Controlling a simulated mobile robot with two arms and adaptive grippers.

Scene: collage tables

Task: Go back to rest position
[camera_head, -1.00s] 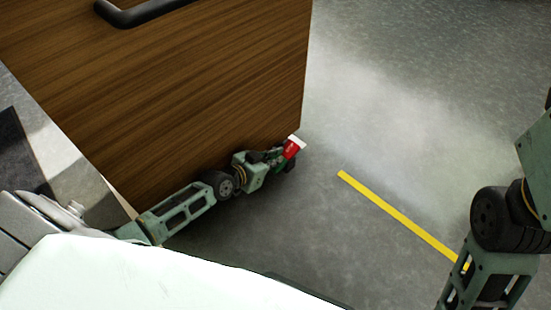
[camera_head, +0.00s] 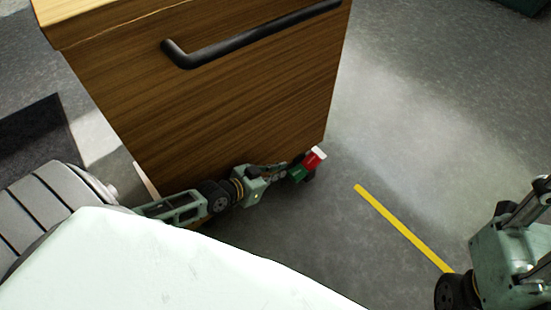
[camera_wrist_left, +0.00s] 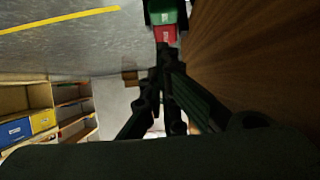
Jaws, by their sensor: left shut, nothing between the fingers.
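My left arm reaches in from the left in the camera_head view, low along the front of a wooden cabinet (camera_head: 215,110). My left gripper (camera_head: 303,168) is at the cabinet's lower right corner, small and partly hidden. In the left wrist view the dark fingers of my left gripper (camera_wrist_left: 163,75) are together with nothing between them. A small red, white and green object (camera_head: 315,157) shows right by the gripper; it also shows past the fingertips in the left wrist view (camera_wrist_left: 166,33). Part of my right arm is at the right edge; its gripper is not visible.
The cabinet has a black bar handle (camera_head: 250,38) and stands close along my left arm. A yellow line (camera_head: 400,226) crosses the grey floor, which is clear between the arms. The left wrist view shows shelves (camera_wrist_left: 72,108) with bins.

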